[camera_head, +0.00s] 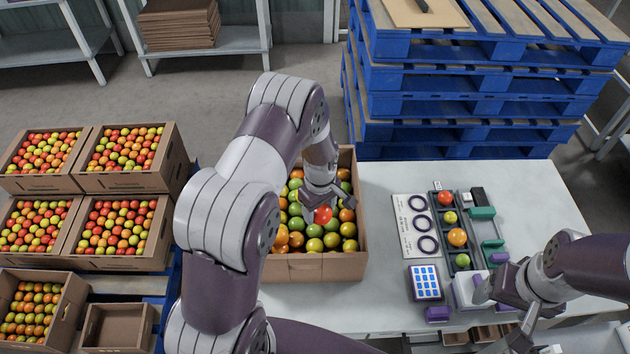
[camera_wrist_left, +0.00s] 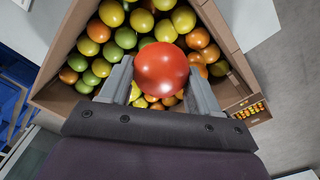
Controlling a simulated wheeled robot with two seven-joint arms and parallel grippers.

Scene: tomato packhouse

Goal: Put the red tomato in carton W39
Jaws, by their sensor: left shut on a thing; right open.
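My left gripper (camera_head: 320,205) is over the large open carton (camera_head: 315,267) on the table. It is shut on a red tomato (camera_head: 323,214), which also shows in the left wrist view (camera_wrist_left: 161,70) between the two grey fingers. The carton below holds many green, yellow and orange tomatoes. The tomato appears to be above them; its exact height is hard to judge. I cannot read W39 on any carton. My right gripper (camera_head: 503,312) is open at the lower right, near the table's front edge.
A dark tray (camera_head: 482,240) with several tomatoes, a white ring card (camera_head: 416,226) and a blue-keyed pad (camera_head: 425,282) are on the table's right. Filled cartons (camera_head: 118,181) and an empty carton (camera_head: 117,327) stand at left. Blue pallets (camera_head: 470,105) are behind the table.

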